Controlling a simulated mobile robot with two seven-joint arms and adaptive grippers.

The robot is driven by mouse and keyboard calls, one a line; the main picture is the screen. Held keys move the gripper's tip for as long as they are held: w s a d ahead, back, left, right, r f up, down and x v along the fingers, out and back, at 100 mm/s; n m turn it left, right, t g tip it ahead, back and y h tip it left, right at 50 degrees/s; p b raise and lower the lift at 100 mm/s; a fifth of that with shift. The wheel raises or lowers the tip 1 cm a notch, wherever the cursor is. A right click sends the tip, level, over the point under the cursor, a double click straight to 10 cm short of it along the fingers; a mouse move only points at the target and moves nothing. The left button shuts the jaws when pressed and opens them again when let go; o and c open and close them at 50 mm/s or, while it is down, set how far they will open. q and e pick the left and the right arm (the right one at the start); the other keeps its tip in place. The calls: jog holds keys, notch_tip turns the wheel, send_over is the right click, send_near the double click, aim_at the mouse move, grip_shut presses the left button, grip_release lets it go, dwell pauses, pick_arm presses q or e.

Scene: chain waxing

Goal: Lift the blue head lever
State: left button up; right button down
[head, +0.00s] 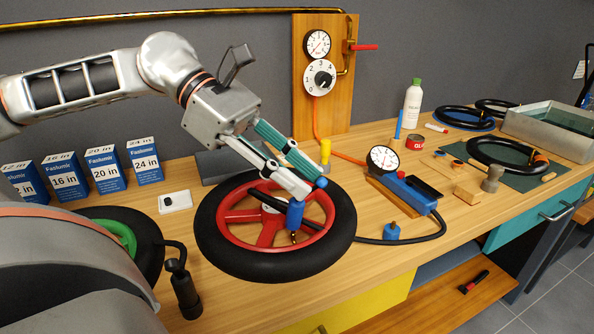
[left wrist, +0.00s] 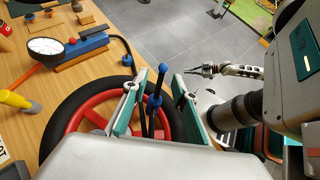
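The blue pump head (head: 295,217) sits at the rim of the red wheel with the black tyre (head: 220,255), its hose running off to the right. Its lever ends in a blue ball (head: 321,182). My left gripper (head: 308,188) is open over the wheel, its fingertips close to the ball. In the left wrist view the lever's ball (left wrist: 162,68) and the blue head (left wrist: 154,103) show between the two spread fingers, with a gap on each side. I cannot tell whether a finger touches. My right gripper (left wrist: 203,70) seems to show small in the left wrist view, away from the bench.
A pump with a gauge (head: 384,158) stands right of the wheel. A yellow-topped post (head: 325,150) is behind it, and a black hand tool (head: 183,285) stands in front at left. Blue boxes (head: 105,172) line the back left. Bare bench lies in front of the wheel.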

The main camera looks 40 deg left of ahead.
pick_arm(q)
jog(key=shift+a+r, duration=0.1)
jog(key=v, duration=1.1)
jog(key=shift+s+a+r, duration=0.2)
jog(key=shift+s+a, duration=0.05)
jog(key=shift+a, duration=0.05)
